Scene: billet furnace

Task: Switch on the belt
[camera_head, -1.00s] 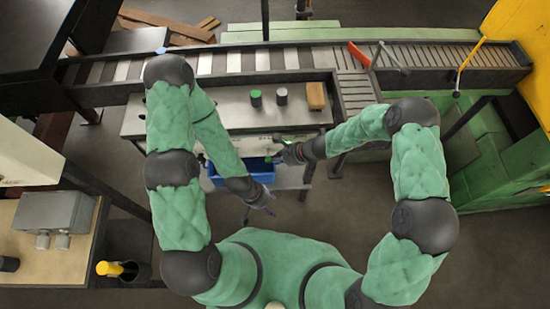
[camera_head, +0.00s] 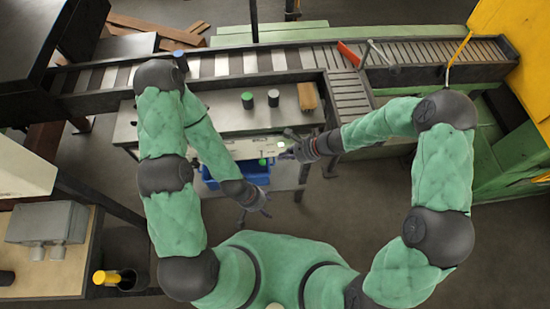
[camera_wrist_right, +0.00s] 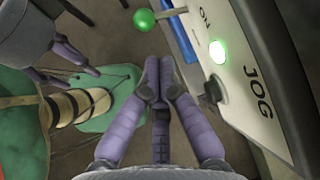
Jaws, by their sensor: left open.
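The belt (camera_head: 222,66) is a slatted conveyor across the top of the head view. A white control panel (camera_head: 253,147) is on the front of the bench below it. In the right wrist view the panel (camera_wrist_right: 262,125) reads ON and JOG, with a lit green lamp (camera_wrist_right: 217,52), a dark knob (camera_wrist_right: 213,90) and a lever with a green ball (camera_wrist_right: 144,20). My right gripper (camera_wrist_right: 160,82) is shut and empty, left of the dark knob, apart from the ball. My left gripper (camera_head: 257,208) is open and empty, below the panel; it also shows in the right wrist view (camera_wrist_right: 85,66).
A green-topped cylinder (camera_head: 247,100), a grey-topped one (camera_head: 273,97) and a tan block (camera_head: 307,96) stand on the bench. A blue bin (camera_head: 225,172) is below the panel. A red flap (camera_head: 349,53) stands at the belt. Floor near my base is clear.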

